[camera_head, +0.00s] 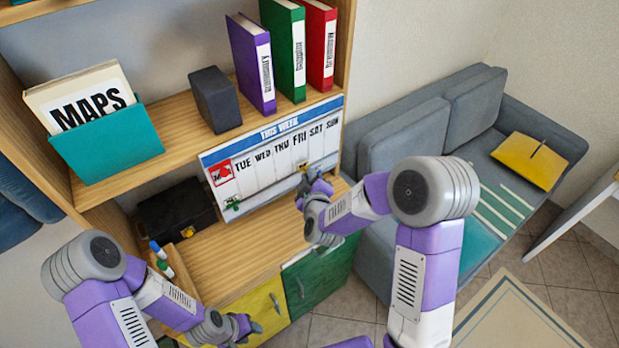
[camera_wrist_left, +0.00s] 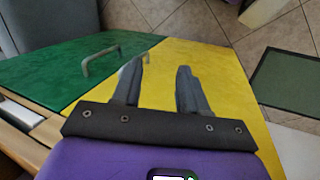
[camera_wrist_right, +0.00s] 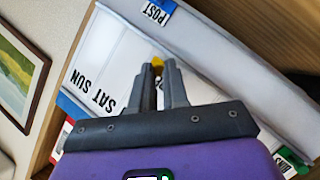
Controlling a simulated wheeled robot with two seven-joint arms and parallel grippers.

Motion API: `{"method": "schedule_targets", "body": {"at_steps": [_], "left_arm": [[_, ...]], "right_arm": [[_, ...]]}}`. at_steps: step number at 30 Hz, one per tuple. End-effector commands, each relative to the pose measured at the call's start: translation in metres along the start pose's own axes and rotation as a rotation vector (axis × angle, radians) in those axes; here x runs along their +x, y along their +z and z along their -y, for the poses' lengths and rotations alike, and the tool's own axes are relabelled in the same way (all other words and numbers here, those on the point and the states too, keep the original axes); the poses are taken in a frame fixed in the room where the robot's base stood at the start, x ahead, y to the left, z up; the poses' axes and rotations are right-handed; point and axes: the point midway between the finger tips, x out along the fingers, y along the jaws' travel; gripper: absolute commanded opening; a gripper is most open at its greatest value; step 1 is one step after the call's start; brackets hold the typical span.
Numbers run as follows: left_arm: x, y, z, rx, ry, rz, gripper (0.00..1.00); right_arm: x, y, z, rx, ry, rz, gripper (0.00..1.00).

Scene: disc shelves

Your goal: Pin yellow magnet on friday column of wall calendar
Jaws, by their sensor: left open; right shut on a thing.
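The wall calendar (camera_head: 268,180) headed THIS WEEK stands at the back of the shelf, with day labels running from MON at left to SUN at right. My right gripper (camera_head: 308,178) is in front of its lower right part, below the FRI label (camera_head: 299,140). In the right wrist view, this gripper (camera_wrist_right: 161,70) is shut on the yellow magnet (camera_wrist_right: 157,62), which shows at its fingertips against the white board. I cannot tell whether the magnet touches the board. My left gripper (camera_wrist_left: 160,70) is open and empty above the yellow cabinet door (camera_wrist_left: 205,80).
A green piece (camera_head: 232,204) is at the calendar's lower left. A black case (camera_head: 177,208) and markers (camera_head: 160,258) lie left of it. Binders (camera_head: 252,65) stand on the shelf above. A grey sofa (camera_head: 405,140) is to the right.

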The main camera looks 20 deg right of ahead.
Motion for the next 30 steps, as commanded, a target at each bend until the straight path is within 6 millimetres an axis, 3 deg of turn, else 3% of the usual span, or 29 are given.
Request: {"method": "schedule_targets", "body": {"at_steps": [30], "left_arm": [[0.0017,-0.0001,0.0006,0.0,0.0,0.0,0.43]], "right_arm": [[0.0066,-0.0042,0.0009,0.0,0.0,0.0,0.0]]}}
